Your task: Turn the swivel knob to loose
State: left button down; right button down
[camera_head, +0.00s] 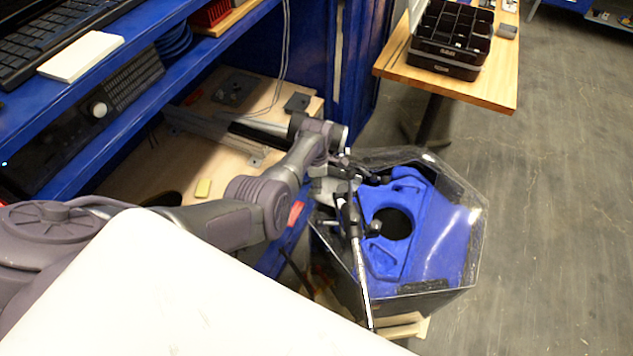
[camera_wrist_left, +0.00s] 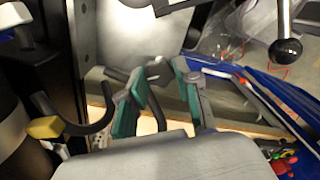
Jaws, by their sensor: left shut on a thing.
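The swivel knob appears in the left wrist view as a dark grey lever-like piece (camera_wrist_left: 154,67), mostly hidden between the fingertips. My left gripper (camera_wrist_left: 160,72), with teal finger pads, is shut on it. In the head view my left gripper (camera_head: 345,184) is at the left edge of the clear, many-sided tank (camera_head: 468,190), beside a bright metal rod (camera_head: 360,265). The knob itself cannot be made out there. Its loose or tight state cannot be read. My right gripper is not in view.
A blue plate with a round hole (camera_head: 415,195) sits in the tank. A black ball-ended lever (camera_wrist_left: 286,52) is close by in the wrist view. A blue shelf (camera_head: 205,60) stands left; a wooden table (camera_head: 495,80) with a black organizer (camera_head: 447,50) stands behind. Floor is clear at right.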

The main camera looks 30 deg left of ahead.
pick_arm(q)
jog(key=shift+r, duration=0.1)
jog(key=c, duration=0.8)
grip_release()
notch_tip(320, 180, up, 12)
jog(key=shift+f, duration=0.1)
jog(key=shift+a, duration=0.1)
